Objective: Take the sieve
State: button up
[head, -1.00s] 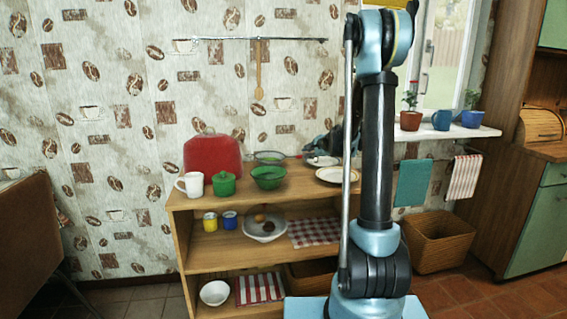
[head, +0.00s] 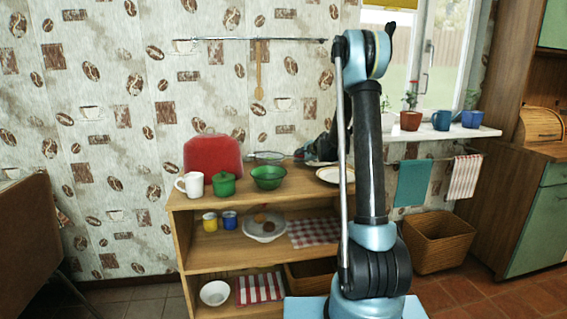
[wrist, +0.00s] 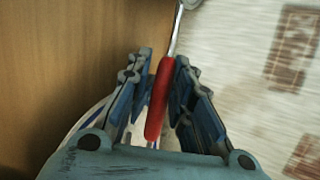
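The sieve (head: 268,156) lies on the cabinet top, behind the green bowl, as a thin round rim with a handle toward the right. In the wrist view its red handle (wrist: 160,105) lies between my fingers, with a metal shaft running up from it. The round end at the top edge is cut off. My gripper (wrist: 164,58) is open around the handle, with a finger on each side. I cannot tell whether either finger touches it. In the head view my arm partly hides the gripper.
The wall is close behind.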

jog(key=shift+w+a+f, duration=0.15)
jog(key=shift+w+f, duration=0.05)
jog(key=shift+w, duration=0.05)
grip_shut()
jog(key=shift+s, duration=0.1)
